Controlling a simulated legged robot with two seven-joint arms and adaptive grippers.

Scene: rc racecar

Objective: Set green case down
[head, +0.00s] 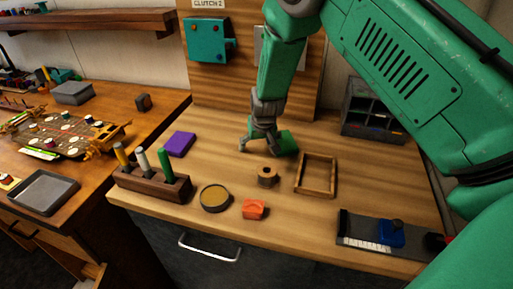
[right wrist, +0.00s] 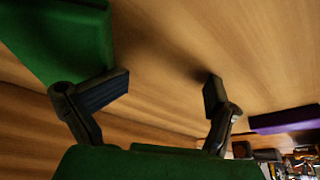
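The green case (head: 287,143) is on the wooden table in the head view, beside my right gripper and partly hidden by it. In the right wrist view the green case (right wrist: 60,35) fills the upper left, cut off by the frame edge. It lies by the left-hand finger, not between the fingers; I cannot tell whether they touch. My right gripper (head: 260,146) points down at the table. In the wrist view the right gripper (right wrist: 165,92) has its fingers apart, with only bare wood between them. My left gripper is not in view.
A purple box (head: 180,144) lies left of the gripper. A tape roll (head: 267,176), wooden frame (head: 300,185), round tin (head: 214,198) and orange block (head: 253,209) are in front. A dark organizer (head: 372,112) stands at the back right. A marker holder (head: 150,184) is at the left.

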